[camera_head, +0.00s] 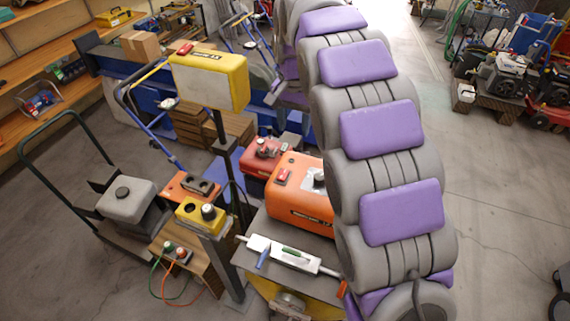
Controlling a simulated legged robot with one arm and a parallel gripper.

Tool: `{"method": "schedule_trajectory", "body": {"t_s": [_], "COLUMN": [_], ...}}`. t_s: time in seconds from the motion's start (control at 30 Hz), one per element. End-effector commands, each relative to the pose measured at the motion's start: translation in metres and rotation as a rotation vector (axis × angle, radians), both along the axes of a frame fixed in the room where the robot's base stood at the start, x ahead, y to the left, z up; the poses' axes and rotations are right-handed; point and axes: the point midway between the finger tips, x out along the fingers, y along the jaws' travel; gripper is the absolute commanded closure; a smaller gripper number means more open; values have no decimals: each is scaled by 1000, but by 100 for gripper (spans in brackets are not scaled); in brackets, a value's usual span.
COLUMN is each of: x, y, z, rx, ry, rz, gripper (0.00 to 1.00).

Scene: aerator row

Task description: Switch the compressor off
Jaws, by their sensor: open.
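I cannot tell for sure which machine is the compressor. An orange machine (300,206) with a small red switch-like part (282,178) on top sits on a grey bench. A grey engine-like unit (127,197) stands on a green-handled cart at left. Between them are a yellow box with a dark knob (201,214), an orange box with a dark top (190,187), and a small box with round green and red buttons (178,253). What looks like my gripper (278,92) is small beyond my thick grey-and-purple arm, apart from these boxes; its jaws are open and show no held thing.
A yellow-framed sign box (208,80) on a dark post rises among the boxes. A white tool (284,255) lies on the bench (320,287). Green and orange cables trail on the floor. Shelves (50,45) line the left.

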Motion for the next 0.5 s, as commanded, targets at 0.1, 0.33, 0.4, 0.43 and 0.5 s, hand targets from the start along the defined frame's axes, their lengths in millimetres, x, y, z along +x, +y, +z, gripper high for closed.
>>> {"method": "schedule_trajectory", "body": {"t_s": [0.1, 0.33, 0.4, 0.43, 0.5], "x": [15, 22, 22, 22, 21], "y": [15, 22, 22, 22, 22], "z": [-5, -13, -20, -24, -36], "rx": [6, 10, 9, 10, 9], "ry": [-7, -9, -10, -11, -8], "rz": [-6, -12, -12, -12, -12], "gripper": [47, 47, 47, 47, 47]}}
